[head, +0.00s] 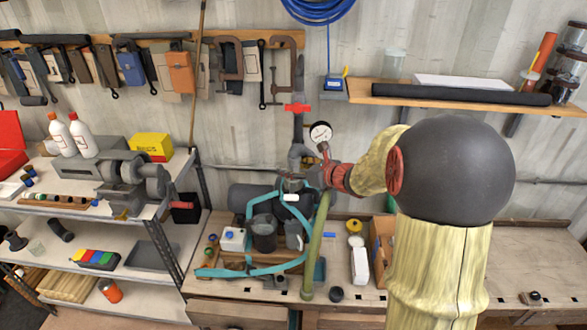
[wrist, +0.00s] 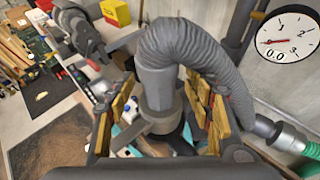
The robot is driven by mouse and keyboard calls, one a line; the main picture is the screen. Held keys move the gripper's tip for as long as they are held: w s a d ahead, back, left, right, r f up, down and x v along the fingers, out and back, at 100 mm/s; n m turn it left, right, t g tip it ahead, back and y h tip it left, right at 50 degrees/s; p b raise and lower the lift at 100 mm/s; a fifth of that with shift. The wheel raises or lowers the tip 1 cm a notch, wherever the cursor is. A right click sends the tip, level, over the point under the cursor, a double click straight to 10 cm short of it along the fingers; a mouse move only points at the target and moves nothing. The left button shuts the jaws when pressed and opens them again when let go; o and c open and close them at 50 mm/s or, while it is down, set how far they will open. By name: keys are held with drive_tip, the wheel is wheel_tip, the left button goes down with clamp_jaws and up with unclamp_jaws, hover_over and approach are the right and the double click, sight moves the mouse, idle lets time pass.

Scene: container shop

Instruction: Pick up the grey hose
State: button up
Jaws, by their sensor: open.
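The grey hose (wrist: 200,48) is ribbed and arches across the middle of the wrist view. Its left end joins a smooth grey fitting (wrist: 157,88), and its right end runs down to a coupling beside a green hose. In the head view a grey bend of it (head: 297,154) shows under a red valve handle, partly hidden by my wrist. My gripper (wrist: 160,115) is open, its yellow-padded fingers on either side of the fitting and the hose's left end. I cannot tell whether the pads touch. In the head view my gripper (head: 292,186) is small and partly hidden.
A pressure gauge (head: 321,132) stands close to my wrist. The bench holds a dark cup (head: 264,232), a white box (head: 360,266) and teal straps. A shelf rack (head: 165,245) stands left; a wall shelf (head: 450,97) is at right.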

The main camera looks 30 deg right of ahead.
drive_tip(key=c, duration=0.3)
drive_tip(key=shift+a, duration=0.1)
clamp_jaws()
idle(0.4)
